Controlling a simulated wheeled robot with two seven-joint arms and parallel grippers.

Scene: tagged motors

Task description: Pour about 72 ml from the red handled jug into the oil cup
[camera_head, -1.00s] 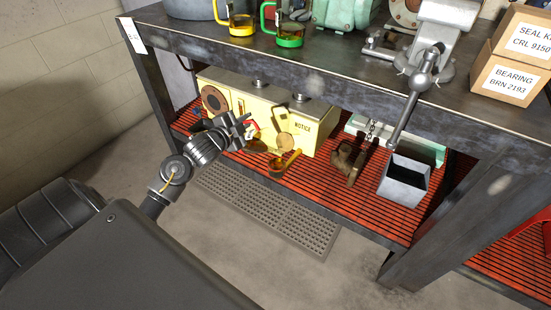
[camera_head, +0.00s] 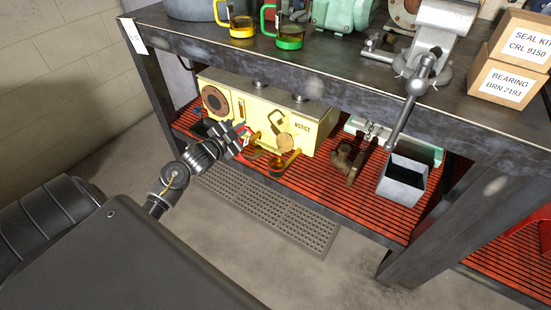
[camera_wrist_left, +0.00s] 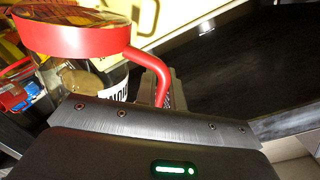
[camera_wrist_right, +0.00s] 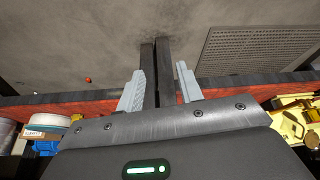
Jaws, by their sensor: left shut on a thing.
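The red handled jug (camera_wrist_left: 72,40) has a red rim and clear glass sides in the left wrist view. My left gripper (camera_head: 236,139) is shut on its red handle. In the head view the gripper holds the jug in front of the yellow machine (camera_head: 310,118), partly hiding it. A small amber-brown cup (camera_head: 277,164) with a slanted arm sits right of the jug, low before the machine; it looks like the oil cup. I cannot tell its fill level. My right gripper (camera_wrist_right: 161,88) shows only in its wrist view, fingers apart and empty.
The machine stands on the red slatted lower shelf (camera_head: 330,190), under the dark benchtop (camera_head: 330,72). A yellow jug (camera_head: 241,27) and a green jug (camera_head: 290,37) stand on top. A rusty pipe fitting (camera_head: 346,160) and a grey bin (camera_head: 403,180) are right of the machine.

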